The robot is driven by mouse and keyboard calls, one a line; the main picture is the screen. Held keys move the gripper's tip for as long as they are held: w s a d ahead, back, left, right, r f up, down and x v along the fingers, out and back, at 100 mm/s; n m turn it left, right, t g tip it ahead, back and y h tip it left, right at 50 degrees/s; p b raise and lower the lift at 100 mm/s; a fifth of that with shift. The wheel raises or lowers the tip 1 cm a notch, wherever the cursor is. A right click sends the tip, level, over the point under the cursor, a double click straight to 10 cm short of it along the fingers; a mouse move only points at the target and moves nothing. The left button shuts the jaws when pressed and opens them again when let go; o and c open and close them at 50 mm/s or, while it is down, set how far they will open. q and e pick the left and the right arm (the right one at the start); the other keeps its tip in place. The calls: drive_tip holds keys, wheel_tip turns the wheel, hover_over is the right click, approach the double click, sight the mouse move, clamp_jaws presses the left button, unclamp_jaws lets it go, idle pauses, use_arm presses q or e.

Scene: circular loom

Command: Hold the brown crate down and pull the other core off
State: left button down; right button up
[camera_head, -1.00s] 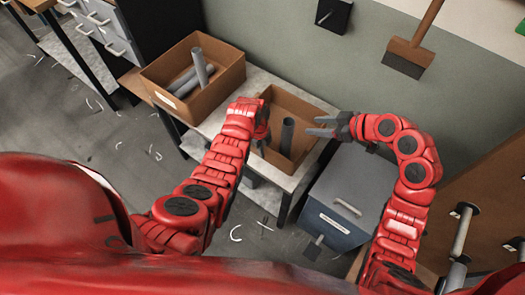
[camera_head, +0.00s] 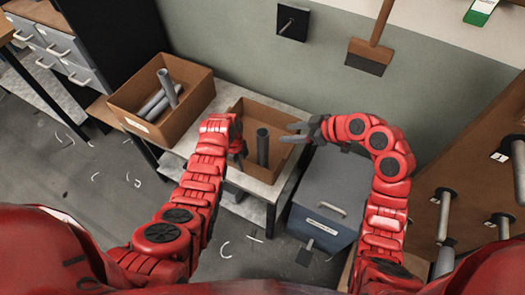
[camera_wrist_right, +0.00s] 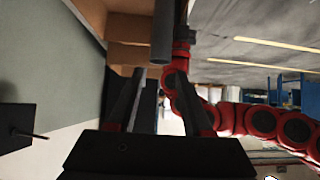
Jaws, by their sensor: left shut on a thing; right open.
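The brown crate (camera_head: 262,110) stands on a pale-topped table, with a grey core (camera_head: 263,147) upright inside it. My left gripper (camera_head: 239,146) is at the crate's left side, shut on what looks like its wall; the fingertips are mostly hidden. My right gripper (camera_head: 292,132) is open and empty, at the crate's right rim, its fingers pointing left towards the core and apart from it. In the right wrist view the open right gripper (camera_wrist_right: 158,82) has the core (camera_wrist_right: 162,32) beyond its fingertips.
Another brown crate (camera_head: 190,112) with several grey cores stands to the left on the table (camera_head: 258,188). A blue-grey lidded box (camera_head: 320,228) stands right of the table, below my right arm. A broom (camera_head: 368,57) hangs on the wall. A board with pegs is at the right.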

drive_tip(key=shift+o, duration=0.3)
drive_tip(key=shift+o, duration=1.1)
drive_tip(key=shift+w, duration=0.15)
drive_tip(key=o, duration=0.3)
drive_tip(key=shift+n+t+y, duration=0.3)
drive_tip(key=shift+n+t, duration=0.2)
drive_tip(key=shift+n, duration=0.4)
drive_tip(key=w+r, duration=0.1)
drive_tip(key=w, duration=0.2)
drive_tip(key=w+r, duration=0.1)
drive_tip(key=w, duration=0.1)
drive_tip(key=w+r, duration=0.2)
drive_tip(key=w, duration=0.1)
drive_tip(key=shift+w+a, duration=0.1)
drive_tip(key=shift+w, duration=0.2)
drive_tip(key=w+a+r+n+g, duration=0.2)
drive_tip(key=w+a+r+n, duration=0.1)
drive_tip(key=w+a+n, duration=0.4)
drive_tip(key=n+g+h, duration=0.3)
drive_tip(key=n+h, duration=0.7)
drive_tip(key=n, duration=0.5)
hover_over(263, 144)
drive_tip(key=w, duration=0.2)
wheel_tip(263, 144, down, 9)
drive_tip(key=f, duration=1.1)
drive_tip(key=shift+w+a, duration=0.15)
drive_tip(key=shift+w, duration=0.1)
